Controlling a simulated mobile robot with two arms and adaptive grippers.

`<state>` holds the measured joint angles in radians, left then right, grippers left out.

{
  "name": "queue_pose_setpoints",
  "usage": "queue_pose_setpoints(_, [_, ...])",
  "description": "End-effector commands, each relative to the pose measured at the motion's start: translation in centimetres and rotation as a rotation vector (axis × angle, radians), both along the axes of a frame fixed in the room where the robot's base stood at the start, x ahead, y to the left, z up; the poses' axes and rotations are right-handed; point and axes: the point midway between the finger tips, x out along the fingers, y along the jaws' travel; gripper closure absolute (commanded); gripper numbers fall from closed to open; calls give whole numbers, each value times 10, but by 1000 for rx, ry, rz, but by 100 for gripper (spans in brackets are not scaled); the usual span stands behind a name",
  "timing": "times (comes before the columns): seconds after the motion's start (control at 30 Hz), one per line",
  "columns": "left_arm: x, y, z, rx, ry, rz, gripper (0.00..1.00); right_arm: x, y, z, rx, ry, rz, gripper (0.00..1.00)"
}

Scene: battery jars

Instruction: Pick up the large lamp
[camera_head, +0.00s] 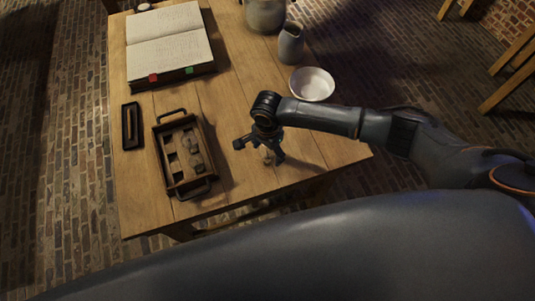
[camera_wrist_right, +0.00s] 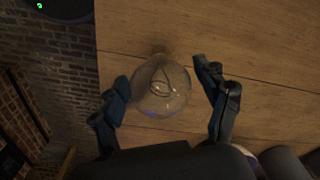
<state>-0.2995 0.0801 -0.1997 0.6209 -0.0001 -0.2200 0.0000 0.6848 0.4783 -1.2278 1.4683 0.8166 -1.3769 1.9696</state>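The large lamp (camera_wrist_right: 160,92) is a clear glass bulb with a looped filament inside. In the right wrist view it lies between the two spread fingers of my right gripper (camera_wrist_right: 170,98), over the wooden table. A gap shows between the glass and the right finger; the left finger is close to the glass, and I cannot tell if it touches. In the head view my right gripper (camera_head: 264,148) points down at the table's front right part, and a small part of the lamp (camera_head: 267,157) shows between its fingers. My left gripper is not in view.
A wooden tray with handles (camera_head: 168,135) holding small pieces stands left of my right gripper. A dark narrow holder (camera_head: 132,126), an open book (camera_head: 168,48), a white bowl (camera_head: 312,84), a jug (camera_head: 291,43) and a pot (camera_head: 265,14) are also on the table (camera_head: 235,85).

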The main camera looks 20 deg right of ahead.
Motion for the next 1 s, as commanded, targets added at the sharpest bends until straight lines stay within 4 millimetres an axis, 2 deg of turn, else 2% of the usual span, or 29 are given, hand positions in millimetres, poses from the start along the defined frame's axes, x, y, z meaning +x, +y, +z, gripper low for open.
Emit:
queue_pose_setpoints(0.03, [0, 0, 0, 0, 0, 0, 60, 0, 0, 0, 0, 0, 0, 44])
queue_pose_setpoints(0.2, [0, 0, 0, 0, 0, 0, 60, 0, 0, 0, -1, 1, 0, 78])
queue_pose_setpoints(0.23, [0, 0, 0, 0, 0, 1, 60, 0, 0, 0, -1, 1, 0, 82])
queue_pose_setpoints(0.67, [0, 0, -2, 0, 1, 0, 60, 0, 0, 5, 1, 1, 0, 82])
queue_pose_setpoints(0.83, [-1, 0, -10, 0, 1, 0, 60, 1, 1, 29, 4, -2, 0, 82])
queue_pose_setpoints(1.0, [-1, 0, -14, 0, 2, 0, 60, -8, 35, 69, 9, -3, 5, 82])
